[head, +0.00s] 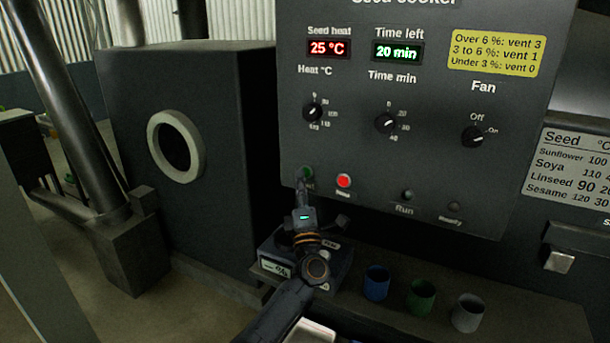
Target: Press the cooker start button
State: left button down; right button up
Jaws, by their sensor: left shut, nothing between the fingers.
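The seed cooker's grey control panel (440,200) fills the upper right of the head view. A dark green button (308,172) sits at the panel's lower left, with a lit-looking red button (344,181) just right of it. My left gripper (301,182) is shut and empty, its tip right at the green button and covering part of it and its label. I cannot tell whether the tip touches it. The Run lamp (407,195) looks dark. The seed heat display (328,48) reads 25 °C, and the time left display (397,53) reads 20 min. My right gripper is not in view.
Heat (312,112), time (386,123) and fan (473,137) knobs sit above the buttons. Below the panel, a scale-like box (275,270) and blue (376,283), green (421,297) and grey (467,312) cups stand on a ledge. A dark cabinet (215,100) stands left.

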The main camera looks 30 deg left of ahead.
pick_arm(q)
jog(key=shift+w+h+b, duration=0.3)
jog(key=shift+w+b, duration=0.05)
jog(key=shift+w, duration=0.1)
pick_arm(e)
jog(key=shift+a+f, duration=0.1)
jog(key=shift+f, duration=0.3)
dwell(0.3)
pick_arm(q)
jog(key=shift+s, duration=0.1)
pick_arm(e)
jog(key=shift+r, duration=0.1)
pick_arm(q)
jog(key=shift+s, duration=0.15)
jog(key=shift+s+d+p, duration=0.1)
jog(key=shift+s+p, duration=0.5)
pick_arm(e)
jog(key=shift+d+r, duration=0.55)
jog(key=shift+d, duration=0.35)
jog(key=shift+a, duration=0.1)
pick_arm(q)
jog(key=s+p, duration=0.3)
jog(key=s, duration=0.2)
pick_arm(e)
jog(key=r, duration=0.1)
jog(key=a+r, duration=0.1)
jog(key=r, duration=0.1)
